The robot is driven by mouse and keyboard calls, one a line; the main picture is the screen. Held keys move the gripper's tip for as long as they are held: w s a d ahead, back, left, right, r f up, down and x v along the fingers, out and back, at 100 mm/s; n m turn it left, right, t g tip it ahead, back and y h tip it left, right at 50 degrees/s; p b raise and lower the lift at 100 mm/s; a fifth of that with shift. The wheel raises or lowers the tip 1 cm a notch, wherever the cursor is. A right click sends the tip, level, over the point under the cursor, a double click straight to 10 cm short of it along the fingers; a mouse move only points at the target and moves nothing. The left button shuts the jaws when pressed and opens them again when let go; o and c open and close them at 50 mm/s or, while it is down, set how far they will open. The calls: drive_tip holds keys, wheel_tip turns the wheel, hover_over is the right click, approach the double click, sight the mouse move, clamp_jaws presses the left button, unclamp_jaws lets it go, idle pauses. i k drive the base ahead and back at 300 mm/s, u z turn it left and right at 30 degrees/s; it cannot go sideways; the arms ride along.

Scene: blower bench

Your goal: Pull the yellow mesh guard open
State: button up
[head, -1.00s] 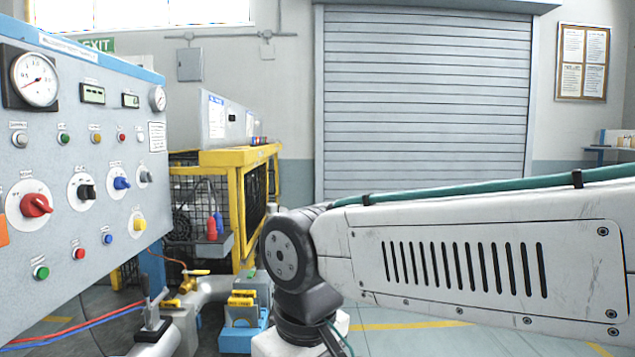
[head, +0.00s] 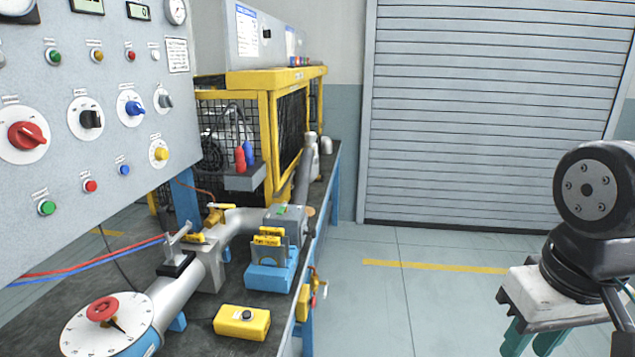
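The yellow mesh guard (head: 268,140) is a yellow frame with dark wire mesh, at the back left end of the bench. Its front and right mesh faces show, and its front frame looks in place. Dark machinery shows dimly behind the mesh. A small grey holder with a red and a blue handle hides part of its lower front. My gripper (head: 532,343) is at the lower right, well to the right of the guard and apart from it. Its teal fingers are partly cut off by the picture's bottom edge, so I cannot tell how far apart they are.
A grey control panel (head: 105,130) with knobs and buttons fills the left. The dark bench (head: 95,258) carries a silver pipe (head: 172,292), a blue and grey clamp block (head: 270,278) and a yellow button box (head: 242,322). Open floor (head: 405,300) lies between bench and arm.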

sight(279, 181)
drive_tip(key=z, duration=0.8)
drive_tip(key=i, duration=3.75)
drive_tip(key=u, duration=1.35)
drive_tip(key=i, duration=0.75)
drive_tip(key=u, duration=0.3)
